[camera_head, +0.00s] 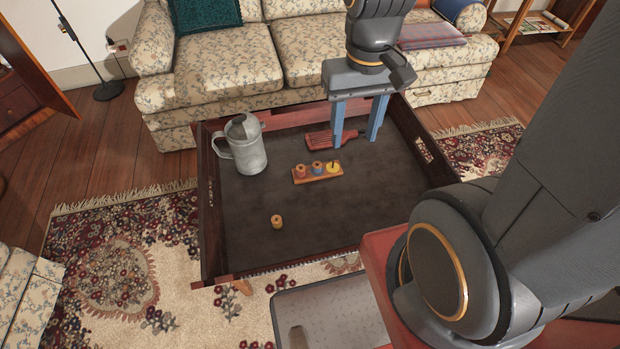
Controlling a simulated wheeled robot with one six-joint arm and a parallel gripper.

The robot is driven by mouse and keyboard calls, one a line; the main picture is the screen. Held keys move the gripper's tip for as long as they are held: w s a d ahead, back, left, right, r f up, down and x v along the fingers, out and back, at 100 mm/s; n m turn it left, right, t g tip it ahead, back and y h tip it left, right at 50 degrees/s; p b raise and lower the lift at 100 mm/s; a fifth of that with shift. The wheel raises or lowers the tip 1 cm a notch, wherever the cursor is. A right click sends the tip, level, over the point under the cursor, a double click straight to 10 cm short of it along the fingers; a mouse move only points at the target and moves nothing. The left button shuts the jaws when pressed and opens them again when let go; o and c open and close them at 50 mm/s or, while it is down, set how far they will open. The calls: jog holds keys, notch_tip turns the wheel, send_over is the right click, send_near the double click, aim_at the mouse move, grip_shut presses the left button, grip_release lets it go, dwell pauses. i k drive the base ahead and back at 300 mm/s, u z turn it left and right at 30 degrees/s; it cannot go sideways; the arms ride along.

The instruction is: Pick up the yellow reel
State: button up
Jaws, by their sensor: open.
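A bright yellow reel (333,167) sits at the right end of a small wooden rack (318,177) inside a dark walled table. Two more reels stand in the same rack, a blue-banded one (317,169) in the middle and a reddish one (301,171) at the left. A loose orange-yellow reel (277,221) stands on the table surface in front and to the left. My gripper (356,138) is open with its two blue fingers pointing down. It shows above and to the right of the yellow reel, apart from it, with nothing visible between the fingers.
A grey metal jug (246,153) stands at the table's left. A flat red object (322,140) lies behind the rack, partly hidden by my left finger. Raised walls (206,215) surround the table. The surface at front and right is clear. A floral sofa (227,68) stands behind.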

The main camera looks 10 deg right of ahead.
aim_at(276, 220)
jog(key=z, duration=0.75)
jog(key=k, duration=1.15)
jog(key=u, duration=1.3)
jog(key=i, duration=0.5)
